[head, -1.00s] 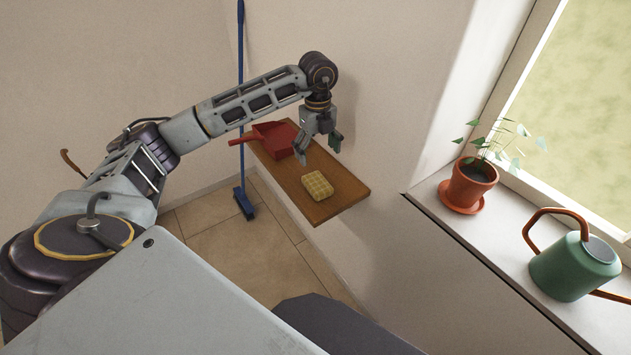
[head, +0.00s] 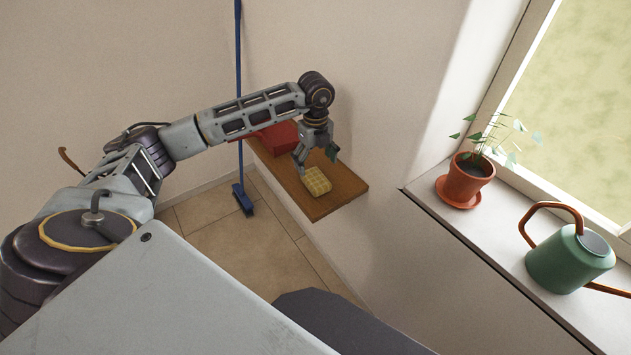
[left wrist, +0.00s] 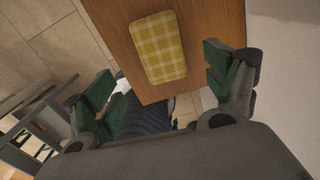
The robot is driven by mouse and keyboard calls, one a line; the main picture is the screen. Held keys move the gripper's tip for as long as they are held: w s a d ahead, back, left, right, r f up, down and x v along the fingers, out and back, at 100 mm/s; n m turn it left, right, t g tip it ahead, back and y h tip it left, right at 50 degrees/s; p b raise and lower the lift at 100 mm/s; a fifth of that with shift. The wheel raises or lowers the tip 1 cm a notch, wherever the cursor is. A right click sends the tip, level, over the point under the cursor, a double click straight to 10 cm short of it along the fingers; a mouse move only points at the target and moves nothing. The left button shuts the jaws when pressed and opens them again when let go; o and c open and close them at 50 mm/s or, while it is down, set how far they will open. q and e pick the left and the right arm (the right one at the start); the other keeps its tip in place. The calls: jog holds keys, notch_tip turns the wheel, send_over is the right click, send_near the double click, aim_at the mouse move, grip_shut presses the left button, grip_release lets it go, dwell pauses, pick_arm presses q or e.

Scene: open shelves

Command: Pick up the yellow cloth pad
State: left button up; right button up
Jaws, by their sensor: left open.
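The yellow cloth pad (head: 316,181), with a pale check pattern, lies flat on the wooden wall shelf (head: 340,192) near its front end. It also shows in the left wrist view (left wrist: 158,47), between and beyond the fingers. My left gripper (head: 316,162) points down just above and behind the pad in the head view. Its fingers are spread, with nothing between them. In the left wrist view the open fingers with green pads (left wrist: 165,88) stand to either side of the pad's near end and appear apart from it. My right gripper is not in view.
A red dustpan (head: 280,136) lies on the shelf behind the pad, partly hidden by my left arm. A blue-handled broom (head: 239,95) stands against the wall. A potted plant (head: 467,181) and a green watering can (head: 570,259) stand on the windowsill at right.

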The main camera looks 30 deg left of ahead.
aim_at(315, 178)
pick_arm(q)
notch_tip(315, 178, down, 3)
jog(key=shift+r, duration=0.2)
jog(key=shift+f, duration=0.25)
notch_tip(315, 178, down, 3)
jog(key=shift+w+a+f+p, duration=0.1)
jog(key=shift+w+p, duration=0.05)
jog(key=shift+p, duration=0.3)
jog(key=shift+f, duration=0.9)
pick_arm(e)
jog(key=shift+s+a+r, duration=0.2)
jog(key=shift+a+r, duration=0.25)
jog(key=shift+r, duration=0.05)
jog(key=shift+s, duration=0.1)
